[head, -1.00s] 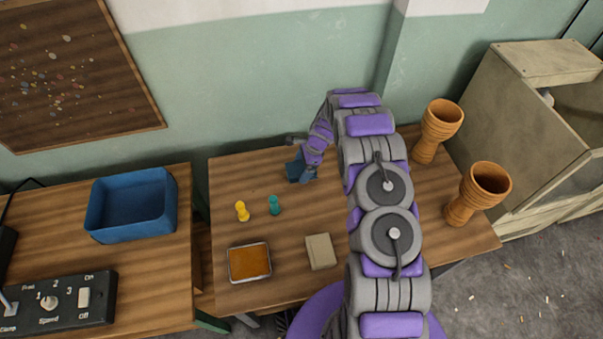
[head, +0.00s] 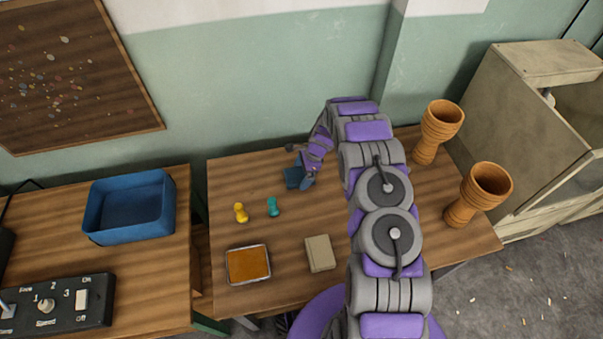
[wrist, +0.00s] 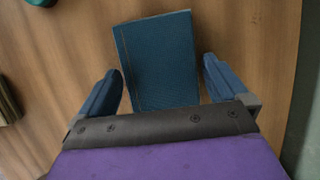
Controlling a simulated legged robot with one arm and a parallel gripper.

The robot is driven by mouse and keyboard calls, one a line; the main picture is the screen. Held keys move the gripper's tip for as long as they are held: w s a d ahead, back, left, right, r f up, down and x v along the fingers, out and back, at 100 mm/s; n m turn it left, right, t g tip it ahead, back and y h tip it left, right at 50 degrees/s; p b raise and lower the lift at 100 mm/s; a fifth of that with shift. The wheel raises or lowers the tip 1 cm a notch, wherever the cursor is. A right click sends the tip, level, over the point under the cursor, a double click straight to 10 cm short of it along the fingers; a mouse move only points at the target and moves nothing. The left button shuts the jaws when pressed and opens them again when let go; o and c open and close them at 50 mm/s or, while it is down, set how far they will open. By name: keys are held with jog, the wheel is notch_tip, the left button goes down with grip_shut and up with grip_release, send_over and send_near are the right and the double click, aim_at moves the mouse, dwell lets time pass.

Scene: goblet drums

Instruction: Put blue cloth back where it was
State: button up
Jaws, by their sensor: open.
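The blue cloth (wrist: 158,45) is a flat, dark blue folded rectangle with a thin stitched line along one side. It lies on the wooden table in the wrist view. My gripper (wrist: 162,72) is open, with one blue finger on each side of the cloth's near part. There are gaps between the fingers and the cloth's edges. In the head view my gripper (head: 306,172) is low over the back of the table, and the cloth is hard to tell from the blue fingers there.
A yellow peg (head: 240,212) and a teal peg (head: 273,207) stand left of my gripper. An orange-filled tray (head: 248,265) and a beige block (head: 320,253) lie in front. Two goblet drums (head: 438,130) (head: 478,193) stand right. A blue bin (head: 130,207) is on the left table.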

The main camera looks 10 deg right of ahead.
jog(key=p+v, duration=0.3)
jog(key=v, duration=0.9)
jog(key=s+a+r+n+g+h, duration=0.1)
jog(key=s+a+r+n, duration=0.3)
jog(key=s+r, duration=0.7)
jog(key=s+a+r+n+h, duration=0.15)
jog(key=s+r+n, duration=0.45)
jog(key=r, duration=0.8)
jog(key=s+r+n+h, duration=0.1)
jog(key=s+r+n, duration=0.2)
jog(key=s, duration=1.1)
jog(key=s+r+n, duration=0.4)
jog(key=s+n, duration=0.1)
jog(key=s, duration=1)
jog(key=shift+d+g+h, duration=0.25)
jog(key=shift+g+h, duration=0.1)
jog(key=shift+g, duration=0.05)
jog(key=shift+r, duration=0.15)
